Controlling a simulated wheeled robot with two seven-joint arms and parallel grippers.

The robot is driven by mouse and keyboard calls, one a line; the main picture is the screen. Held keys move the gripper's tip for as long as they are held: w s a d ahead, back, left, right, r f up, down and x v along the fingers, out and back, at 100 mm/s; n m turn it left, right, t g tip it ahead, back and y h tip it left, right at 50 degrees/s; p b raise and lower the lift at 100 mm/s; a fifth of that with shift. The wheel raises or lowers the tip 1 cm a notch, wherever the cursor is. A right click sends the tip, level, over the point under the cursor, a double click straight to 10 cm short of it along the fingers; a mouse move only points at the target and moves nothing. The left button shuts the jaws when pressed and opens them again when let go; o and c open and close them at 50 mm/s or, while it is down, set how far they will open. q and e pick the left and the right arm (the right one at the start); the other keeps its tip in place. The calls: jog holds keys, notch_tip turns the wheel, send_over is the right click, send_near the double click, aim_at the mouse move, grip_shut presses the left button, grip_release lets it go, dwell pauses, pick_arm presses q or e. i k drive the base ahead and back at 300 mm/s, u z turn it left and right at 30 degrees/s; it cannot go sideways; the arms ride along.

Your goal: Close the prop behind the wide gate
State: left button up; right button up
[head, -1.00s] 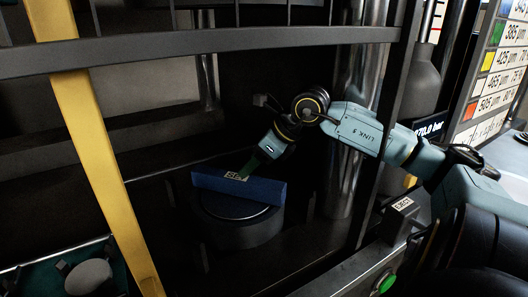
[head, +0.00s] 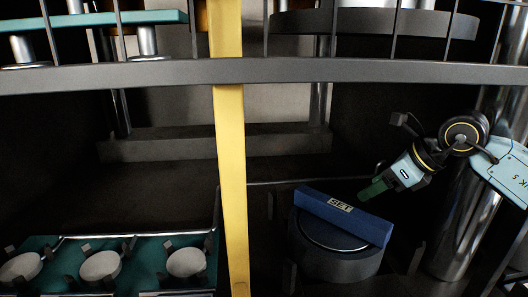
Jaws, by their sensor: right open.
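A yellow upright bar (head: 231,170), which looks like the prop, runs from the top edge down past the bottom of the head view. My right gripper (head: 372,190), with green fingers, is open and close to a blue block labelled SET (head: 375,228). Whether the fingers touch the block cannot be told. The gripper is well to the right of the yellow bar. My left gripper is not in view.
The blue block lies tilted on a dark round pedestal (head: 335,262). A teal tray (head: 148,272) with several pale round pieces is at lower left. A shiny column (head: 462,225) stands at right. Dark open space lies between the yellow bar and my gripper.

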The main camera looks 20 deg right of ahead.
aim_at(224, 21)
jog(key=k, duration=2)
